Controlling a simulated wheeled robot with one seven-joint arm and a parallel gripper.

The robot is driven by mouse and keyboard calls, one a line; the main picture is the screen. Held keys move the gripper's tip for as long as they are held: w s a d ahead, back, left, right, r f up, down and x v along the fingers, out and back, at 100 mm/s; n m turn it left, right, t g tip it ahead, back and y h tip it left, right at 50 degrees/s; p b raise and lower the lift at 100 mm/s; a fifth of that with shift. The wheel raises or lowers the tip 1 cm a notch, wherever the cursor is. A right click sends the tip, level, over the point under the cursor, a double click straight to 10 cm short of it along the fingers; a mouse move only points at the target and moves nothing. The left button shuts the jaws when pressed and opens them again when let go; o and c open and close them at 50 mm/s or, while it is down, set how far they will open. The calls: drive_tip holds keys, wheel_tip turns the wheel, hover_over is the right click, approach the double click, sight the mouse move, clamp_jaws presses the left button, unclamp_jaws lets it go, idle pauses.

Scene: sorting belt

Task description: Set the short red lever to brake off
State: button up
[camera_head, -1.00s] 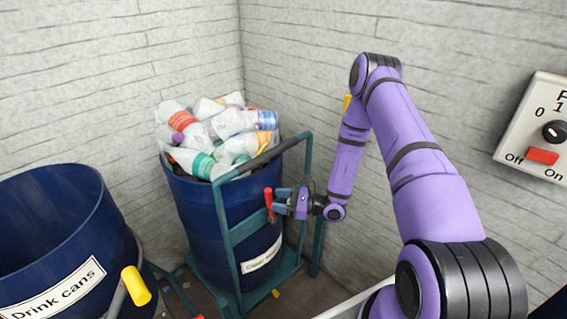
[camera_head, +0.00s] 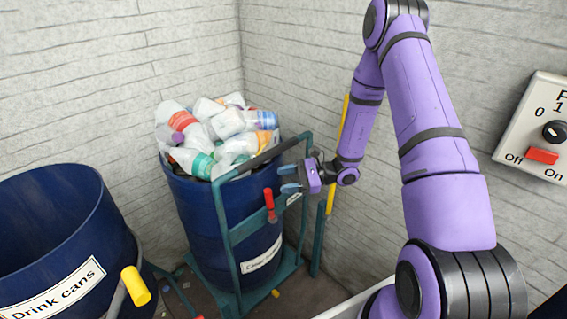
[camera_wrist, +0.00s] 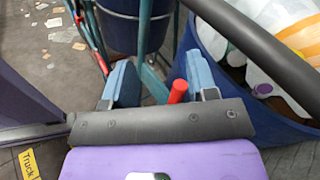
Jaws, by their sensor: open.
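The short red lever (camera_head: 269,203) stands roughly upright on the teal frame of the trolley (camera_head: 228,238) that holds the blue barrel of bottles. In the wrist view the red lever (camera_wrist: 178,91) shows just beyond the palm, close to the right finger. My gripper (camera_head: 286,179) is open and empty, above and slightly right of the lever in the head view. It also shows in the wrist view (camera_wrist: 150,85), with its two blue fingers apart. I cannot tell from these frames whether the gripper touches the lever. No brake marking is readable.
The blue barrel (camera_head: 198,222) is heaped with plastic bottles (camera_head: 222,135). A second barrel labelled Drink cans (camera_head: 52,285) stands left, by a yellow-gripped handle (camera_head: 135,286). A switch panel (camera_head: 545,125) is on the right wall. Litter lies on the floor.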

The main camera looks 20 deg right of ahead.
drive_tip(key=s+a+r+n+g, duration=0.1)
drive_tip(key=r+n+g, duration=0.1)
drive_tip(key=r, duration=0.2)
drive_tip(key=s+a+r+n+g+h, duration=0.1)
drive_tip(key=s+r+n+g, duration=0.1)
drive_tip(key=r, duration=0.3)
drive_tip(key=shift+s+a+n, duration=0.15)
drive_tip(key=shift+a+n, duration=0.15)
drive_tip(key=shift+n, duration=0.2)
drive_tip(key=shift+r, duration=0.1)
